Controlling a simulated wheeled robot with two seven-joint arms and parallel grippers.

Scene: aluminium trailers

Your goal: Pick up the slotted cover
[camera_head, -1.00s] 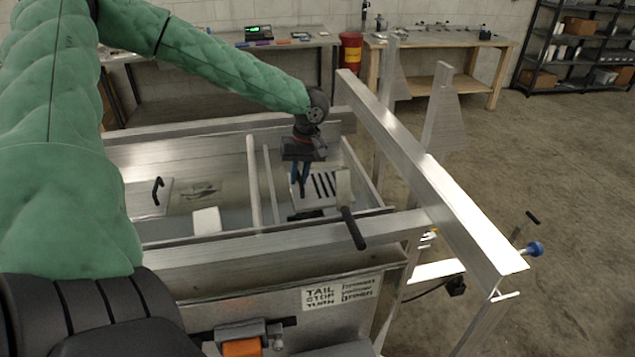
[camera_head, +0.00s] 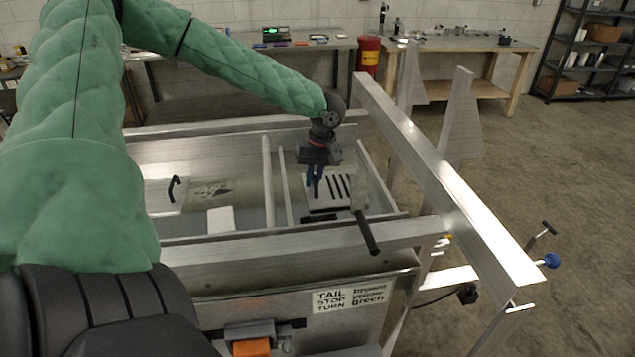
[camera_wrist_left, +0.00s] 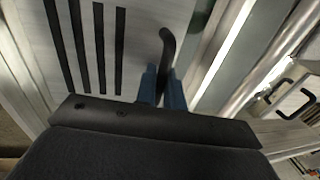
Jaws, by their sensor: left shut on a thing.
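The slotted cover (camera_head: 341,187) is a pale metal plate with several dark parallel slots, inside the right-hand compartment of the aluminium trailer. In the left wrist view the cover (camera_wrist_left: 85,40) fills the upper left, with its slots running away from me and a black curved handle (camera_wrist_left: 167,50) at its right. My left gripper (camera_head: 314,182) points down at the cover's left part. In the left wrist view its blue fingers (camera_wrist_left: 162,88) are shut on that handle. I cannot tell whether the cover is raised. My right gripper is not in view.
A long aluminium beam (camera_head: 440,180) stands high to the right of the compartment. A black bar handle (camera_head: 366,232) sticks up at the near side. Another panel with a black handle (camera_head: 174,188) and a white block (camera_head: 221,219) are in the left compartment. Workbenches stand behind.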

